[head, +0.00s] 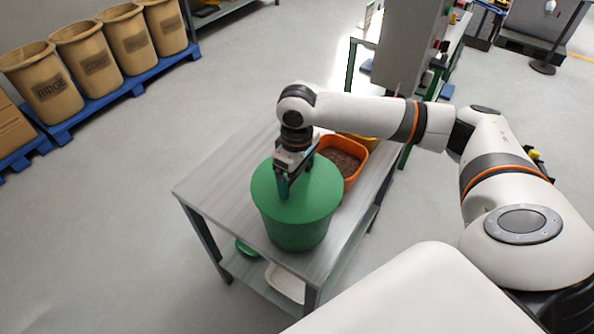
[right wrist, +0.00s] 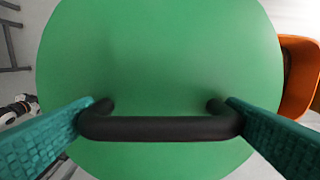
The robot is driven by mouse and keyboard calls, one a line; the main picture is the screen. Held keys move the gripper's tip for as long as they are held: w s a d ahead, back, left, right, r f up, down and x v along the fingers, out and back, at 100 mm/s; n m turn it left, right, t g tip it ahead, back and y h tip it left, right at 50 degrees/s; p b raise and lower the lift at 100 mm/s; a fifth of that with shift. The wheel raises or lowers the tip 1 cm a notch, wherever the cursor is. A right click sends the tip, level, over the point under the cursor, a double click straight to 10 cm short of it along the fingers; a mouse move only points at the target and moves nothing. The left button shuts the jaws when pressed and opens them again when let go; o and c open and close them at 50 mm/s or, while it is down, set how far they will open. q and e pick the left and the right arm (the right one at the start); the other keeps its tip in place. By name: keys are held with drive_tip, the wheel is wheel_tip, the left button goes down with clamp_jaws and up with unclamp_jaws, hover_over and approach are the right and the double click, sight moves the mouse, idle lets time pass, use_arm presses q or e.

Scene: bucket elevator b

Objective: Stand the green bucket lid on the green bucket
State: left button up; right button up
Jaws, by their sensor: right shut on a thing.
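The green bucket lid (head: 318,188) is a round disc with a black bar handle (right wrist: 160,128). It lies over the mouth of the green bucket (head: 298,236), which stands upright on the grey table. The lid looks about level and centred, and no gap shows; I cannot tell whether it fully touches the rim. My right gripper (head: 283,185) points down over the lid. In the right wrist view its teal fingers (right wrist: 161,112) are closed on the two ends of the handle. The bucket's inside is hidden. My left gripper is not in view.
An orange bin (head: 353,180) with brown contents stands close behind the bucket at right, with a yellow bin (head: 362,141) beyond. The table's (head: 222,183) left part is bare. A lower shelf holds a green item (head: 246,249) and a white tray (head: 287,283).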

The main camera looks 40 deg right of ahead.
drive_tip(key=shift+f, duration=0.1)
drive_tip(key=o, duration=0.8)
wheel_tip(320, 180, up, 12)
drive_tip(key=b, duration=0.1)
drive_tip(key=shift+b, duration=0.4)
drive_tip(key=shift+f, duration=0.1)
